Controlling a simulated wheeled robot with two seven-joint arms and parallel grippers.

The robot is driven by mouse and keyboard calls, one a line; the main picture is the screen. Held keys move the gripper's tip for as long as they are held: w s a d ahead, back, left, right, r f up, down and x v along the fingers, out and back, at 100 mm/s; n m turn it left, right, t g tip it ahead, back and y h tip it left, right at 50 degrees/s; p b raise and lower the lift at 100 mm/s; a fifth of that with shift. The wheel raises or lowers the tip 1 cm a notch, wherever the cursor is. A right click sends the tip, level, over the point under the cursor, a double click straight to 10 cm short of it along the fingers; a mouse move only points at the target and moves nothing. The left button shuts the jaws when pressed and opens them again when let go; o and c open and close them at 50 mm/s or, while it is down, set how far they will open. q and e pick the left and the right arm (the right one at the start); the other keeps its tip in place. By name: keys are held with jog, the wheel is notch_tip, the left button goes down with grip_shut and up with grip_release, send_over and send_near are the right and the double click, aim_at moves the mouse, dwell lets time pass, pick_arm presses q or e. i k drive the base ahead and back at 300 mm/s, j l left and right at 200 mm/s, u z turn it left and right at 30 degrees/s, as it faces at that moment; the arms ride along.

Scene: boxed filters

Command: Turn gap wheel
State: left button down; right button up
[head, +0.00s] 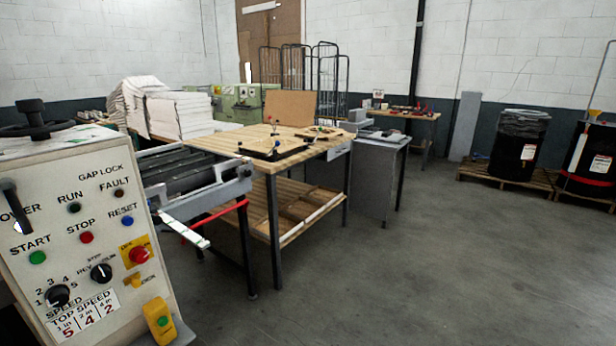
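A black handwheel with an upright knob (40,122) sits flat on top of a grey control cabinet (120,215) at the left edge. I take it for the gap wheel; no label on the wheel itself can be read. The words GAP LOCK are printed on the panel's upper right. Neither of my grippers shows in the head view, so nothing is seen touching the wheel.
The cabinet face carries a black handle (12,205), buttons, a red stop knob (139,255) and a yellow box (159,321). A roller conveyor (190,172) and wooden workbench (262,150) stand beyond. Concrete floor (430,260) at right is clear; drums stand on pallets behind.

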aim_at(38, 130)
jog(key=u, duration=1.4)
jog(key=k+j, duration=0.1)
jog(key=j, duration=0.15)
